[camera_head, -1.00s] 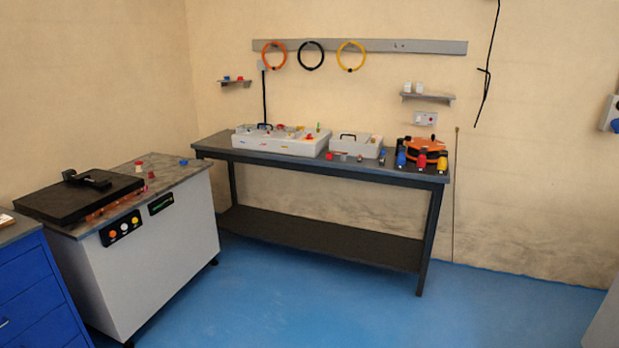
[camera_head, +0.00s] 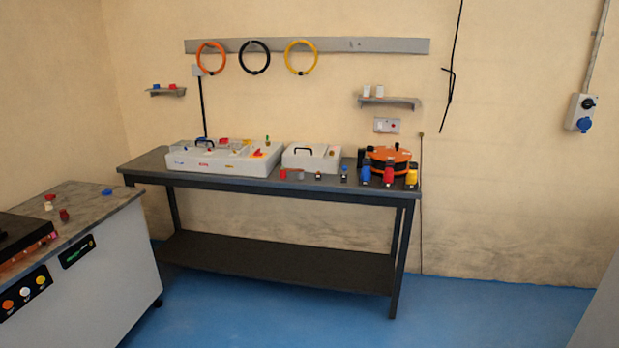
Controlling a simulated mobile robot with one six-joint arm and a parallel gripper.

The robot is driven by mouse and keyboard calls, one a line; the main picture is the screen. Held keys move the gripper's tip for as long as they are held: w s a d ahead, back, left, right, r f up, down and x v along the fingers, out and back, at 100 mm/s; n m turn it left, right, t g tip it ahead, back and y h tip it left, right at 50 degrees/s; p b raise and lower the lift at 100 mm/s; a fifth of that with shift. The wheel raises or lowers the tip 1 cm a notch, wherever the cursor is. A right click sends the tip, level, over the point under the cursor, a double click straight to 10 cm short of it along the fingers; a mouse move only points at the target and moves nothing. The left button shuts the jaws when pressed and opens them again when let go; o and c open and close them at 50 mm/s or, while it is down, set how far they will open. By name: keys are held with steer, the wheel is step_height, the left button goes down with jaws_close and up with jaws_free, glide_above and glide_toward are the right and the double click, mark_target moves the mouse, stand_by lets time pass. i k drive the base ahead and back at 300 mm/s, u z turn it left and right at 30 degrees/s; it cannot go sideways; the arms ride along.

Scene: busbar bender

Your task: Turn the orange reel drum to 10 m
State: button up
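The orange reel drum (camera_head: 390,154) lies flat at the right end of the dark workbench (camera_head: 150,164) by the wall. It has a black part on its top and a black part around its side. Blue, red and yellow connectors stand in front of it and partly hide its front. Any length marks are too small to read. My gripper is not in view.
White cases (camera_head: 222,160) and several small parts share the bench top. A grey machine cabinet (camera_head: 100,285) with a stone-like top stands at the left front. Blue floor (camera_head: 260,318) is clear before the bench. A pale surface (camera_head: 598,315) edges in at lower right.

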mark_target(401, 156)
steer(key=z, duration=0.3)
steer(key=i, duration=1.05)
steer(key=z, duration=0.15)
steer(key=k, duration=0.2)
steer(key=u, duration=2.95)
